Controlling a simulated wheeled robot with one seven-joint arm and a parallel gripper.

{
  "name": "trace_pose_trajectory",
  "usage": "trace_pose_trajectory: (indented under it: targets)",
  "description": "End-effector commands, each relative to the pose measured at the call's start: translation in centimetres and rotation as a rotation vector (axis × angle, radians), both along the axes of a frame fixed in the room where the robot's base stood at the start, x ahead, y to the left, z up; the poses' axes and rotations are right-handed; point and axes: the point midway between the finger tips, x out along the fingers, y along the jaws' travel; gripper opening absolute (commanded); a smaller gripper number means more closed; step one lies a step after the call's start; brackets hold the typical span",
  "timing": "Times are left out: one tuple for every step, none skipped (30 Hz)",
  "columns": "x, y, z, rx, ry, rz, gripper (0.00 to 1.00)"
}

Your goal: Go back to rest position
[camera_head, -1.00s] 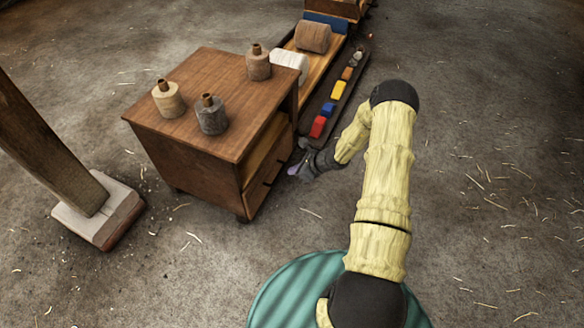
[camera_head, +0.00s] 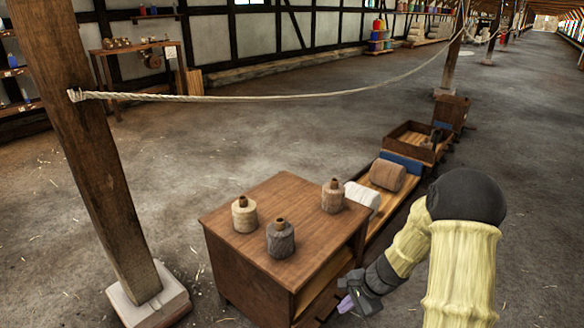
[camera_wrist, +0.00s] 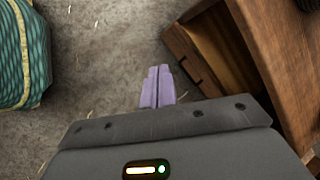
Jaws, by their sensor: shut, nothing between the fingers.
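My gripper (camera_head: 346,303) is low beside the right front of the wooden cabinet (camera_head: 262,205), in the head view. Its purple fingers are together in the wrist view (camera_wrist: 157,88), with nothing between them and bare floor beyond. The cabinet's open-fronted side (camera_wrist: 200,52) lies right of the fingers in the wrist view. On the cabinet top stand a cream spool (camera_head: 244,216), a grey spool (camera_head: 280,241) and a brown-grey spool (camera_head: 332,198). My arm, in a cream sleeve, covers part of the right foreground.
A wooden post (camera_head: 95,165) on a pale block (camera_head: 150,303) stands left, with a rope (camera_head: 290,97) running from it to a far post. Behind the cabinet are a tray with a brown roll (camera_head: 387,175) and a wooden box (camera_head: 415,140).

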Motion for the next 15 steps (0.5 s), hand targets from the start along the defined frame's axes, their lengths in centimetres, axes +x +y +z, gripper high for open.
trace_pose_trajectory:
  targets:
    - [-0.9, 0.2, 1.6, -0.042, -0.023, 0.074, 0.00]
    - [-1.5, 0.3, 2.4, -0.066, -0.036, 0.120, 0.00]
    - [-2.3, 0.4, 3.4, -0.100, -0.052, 0.180, 0.00]
    - [-2.9, 0.4, 4.1, -0.124, -0.063, 0.224, 0.00]
    - [-3.5, 0.4, 4.9, -0.149, -0.076, 0.268, 0.00]
    - [-4.3, 0.5, 5.8, -0.181, -0.091, 0.327, 0.00]
    - [-4.9, 0.5, 6.5, -0.204, -0.104, 0.371, 0.00]
    - [-5.5, 0.5, 7.2, -0.228, -0.116, 0.414, 0.00]
    - [-6.3, 0.4, 8.1, -0.261, -0.131, 0.472, 0.00]
    - [-6.9, 0.4, 8.8, -0.284, -0.144, 0.514, 0.00]
    - [-7.6, 0.4, 9.4, -0.307, -0.157, 0.557, 0.00]
    - [-8.4, 0.3, 10.2, -0.339, -0.173, 0.612, 0.00]
    - [-8.9, 0.3, 10.8, -0.361, -0.185, 0.653, 0.00]
    - [-9.5, 0.2, 11.4, -0.383, -0.196, 0.690, 0.00]
    - [-10.2, 0.1, 12.1, -0.410, -0.211, 0.740, 0.00]
